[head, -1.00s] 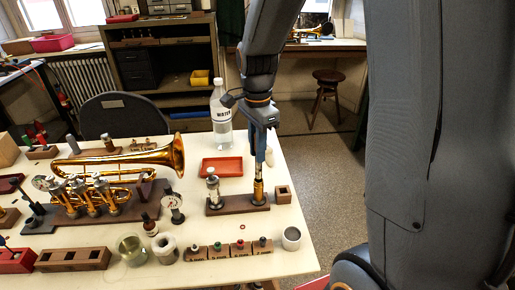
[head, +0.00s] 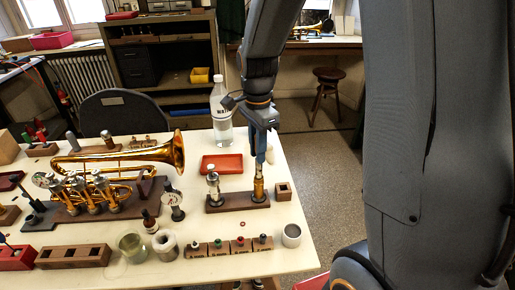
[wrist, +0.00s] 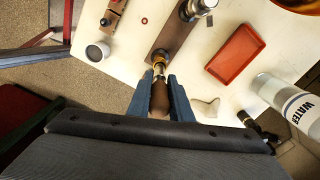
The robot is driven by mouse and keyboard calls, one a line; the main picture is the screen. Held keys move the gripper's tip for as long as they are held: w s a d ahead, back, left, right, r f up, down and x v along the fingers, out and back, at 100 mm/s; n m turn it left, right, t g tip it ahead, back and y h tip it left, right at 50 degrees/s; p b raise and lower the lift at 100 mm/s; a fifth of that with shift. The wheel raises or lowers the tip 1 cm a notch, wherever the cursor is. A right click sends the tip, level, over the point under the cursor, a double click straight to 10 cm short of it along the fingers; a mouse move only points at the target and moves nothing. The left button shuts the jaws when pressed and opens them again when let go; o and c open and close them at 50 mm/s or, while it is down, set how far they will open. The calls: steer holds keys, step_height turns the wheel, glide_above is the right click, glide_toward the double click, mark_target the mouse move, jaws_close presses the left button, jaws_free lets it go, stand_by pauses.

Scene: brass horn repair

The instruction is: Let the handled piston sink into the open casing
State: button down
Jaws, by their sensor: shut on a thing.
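My gripper (head: 260,157) points down over the wooden block at the table's right side. In the wrist view its two blue fingers (wrist: 160,97) are shut on the brown handle of the handled piston (wrist: 159,96). The piston's metal part runs down to the open brass casing (head: 259,189), which stands upright on the block and also shows in the wrist view (wrist: 159,57). The piston's lower end meets the casing's mouth; how deep it sits inside I cannot tell.
A second, silver-capped casing (head: 213,185) stands on the same block (head: 236,202). A small wooden block (head: 283,191) and a round cup (head: 291,236) are at right. A brass horn (head: 110,160) lies left.

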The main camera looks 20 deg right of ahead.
steer(key=shift+f+b, duration=0.35)
steer(key=shift+f, duration=0.7)
steer(key=shift+c, duration=0.6)
jaws_free()
